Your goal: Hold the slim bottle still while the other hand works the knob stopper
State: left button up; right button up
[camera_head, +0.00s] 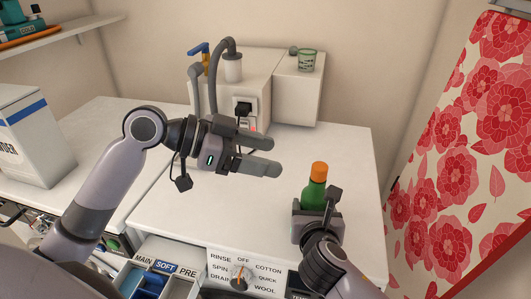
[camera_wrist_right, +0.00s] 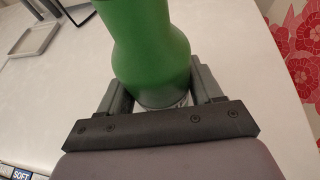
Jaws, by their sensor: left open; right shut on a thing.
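The slim bottle (camera_head: 313,194) is green and stands upright on the white top at the right. An orange knob stopper (camera_head: 319,171) sits on its top. My right gripper (camera_head: 318,208) is shut on the lower part of the bottle; in the right wrist view the green bottle (camera_wrist_right: 145,50) is between its two fingers (camera_wrist_right: 158,95). The stopper is out of the right wrist view. My left gripper (camera_head: 268,157) is open and empty, up and to the left of the stopper and apart from it. Its fingers point right.
A white box unit (camera_head: 262,75) with a grey hose and a blue-handled tap stands at the back. A dial panel (camera_head: 243,272) is at the front. A floral panel (camera_head: 460,150) borders the right. The white top (camera_head: 200,215) is clear left of the bottle.

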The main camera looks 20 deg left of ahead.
jog(key=o, duration=1.1)
jog(key=shift+o, duration=0.2)
jog(key=shift+s, duration=0.1)
